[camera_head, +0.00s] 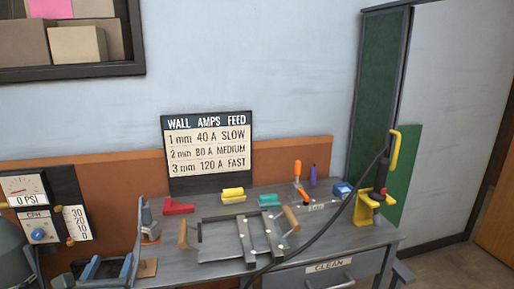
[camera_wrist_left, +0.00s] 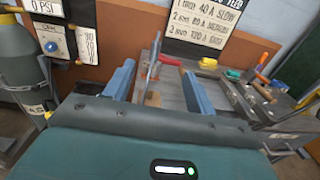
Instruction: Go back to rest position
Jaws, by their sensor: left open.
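My left gripper (camera_head: 111,258) shows at the lower left in the head view, with its two blue fingers apart, over the left end of the grey bench (camera_head: 180,262). In the left wrist view, the open fingers of this gripper (camera_wrist_left: 157,69) have nothing held between them. A small grey upright tool on a brown base (camera_wrist_left: 152,98) stands beyond them. The grey metal frame (camera_head: 243,237) lies on the bench to the right, apart from the gripper.
Red (camera_head: 178,206), yellow (camera_head: 233,195) and teal (camera_head: 269,200) pieces lie along the bench's back. A yellow torch (camera_head: 393,155) with a black cable hangs at the right; the cable crosses before the bench. A gauge panel (camera_head: 40,205) and a gas cylinder (camera_wrist_left: 26,75) stand left.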

